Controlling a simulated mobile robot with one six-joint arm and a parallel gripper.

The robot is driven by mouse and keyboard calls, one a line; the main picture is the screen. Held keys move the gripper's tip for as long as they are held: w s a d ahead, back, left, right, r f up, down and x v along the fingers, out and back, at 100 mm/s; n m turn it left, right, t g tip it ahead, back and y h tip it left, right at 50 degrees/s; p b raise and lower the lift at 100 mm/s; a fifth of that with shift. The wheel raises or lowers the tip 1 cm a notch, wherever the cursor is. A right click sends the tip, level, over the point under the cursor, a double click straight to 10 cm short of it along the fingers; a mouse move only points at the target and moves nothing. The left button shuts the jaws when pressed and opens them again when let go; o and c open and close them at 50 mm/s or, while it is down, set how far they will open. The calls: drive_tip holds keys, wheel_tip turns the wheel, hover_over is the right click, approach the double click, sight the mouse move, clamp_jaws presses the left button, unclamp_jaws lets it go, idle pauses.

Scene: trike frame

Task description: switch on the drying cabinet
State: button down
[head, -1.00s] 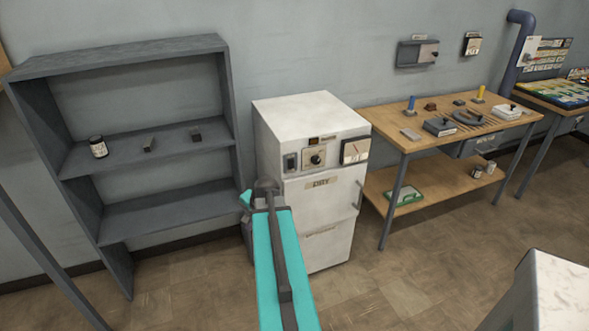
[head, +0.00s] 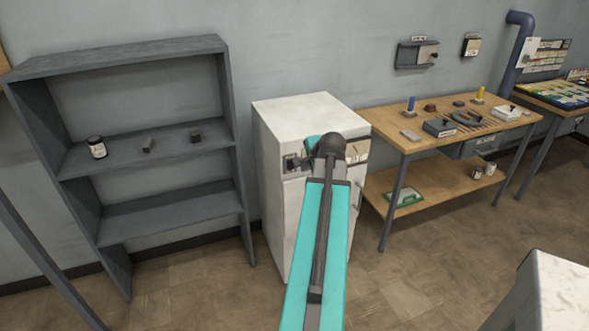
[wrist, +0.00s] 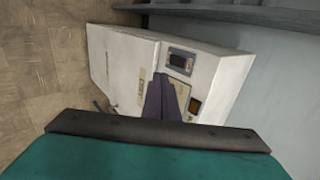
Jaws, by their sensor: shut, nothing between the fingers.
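The drying cabinet (head: 272,200) is a white upright unit in the middle of the head view. My arm covers much of its front there. Its dark switch (head: 291,163) shows at the left of the control panel, just left of my arm. In the wrist view the cabinet (wrist: 120,62) lies turned on its side, with the switch (wrist: 181,62) in clear sight. My gripper (wrist: 163,82) is shut and empty, its dark fingers over the panel beside the switch. I cannot tell whether they touch it. The fingers are hidden in the head view.
A grey shelf unit (head: 160,208) stands to the left with a jar (head: 97,147) and two small dark blocks. A wooden workbench (head: 400,118) with tools stands to the right. A pale-topped block (head: 560,290) is at the lower right. Floor is open in front.

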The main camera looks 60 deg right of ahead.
drive_tip(key=p, duration=0.3)
approach(292, 169)
wheel_tip(292, 169, down, 4)
drive_tip(key=shift+w+d+f, duration=0.1)
drive_tip(key=shift+w+d, duration=0.4)
drive_tip(key=shift+w, duration=0.3)
drive_tip(key=shift+w+d+f, duration=0.1)
drive_tip(key=shift+w+d, duration=0.4)
drive_tip(key=shift+w, duration=0.35)
drive_tip(key=shift+w+a+f, duration=0.1)
drive_tip(key=shift+w+a, duration=0.1)
drive_tip(key=shift+w, duration=0.1)
drive_tip(key=shift+d+b, duration=0.1)
drive_tip(key=shift+b, duration=0.2)
drive_tip(key=shift+s+d, duration=0.2)
drive_tip(key=shift+s, duration=0.15)
drive_tip(key=shift+r, duration=0.3)
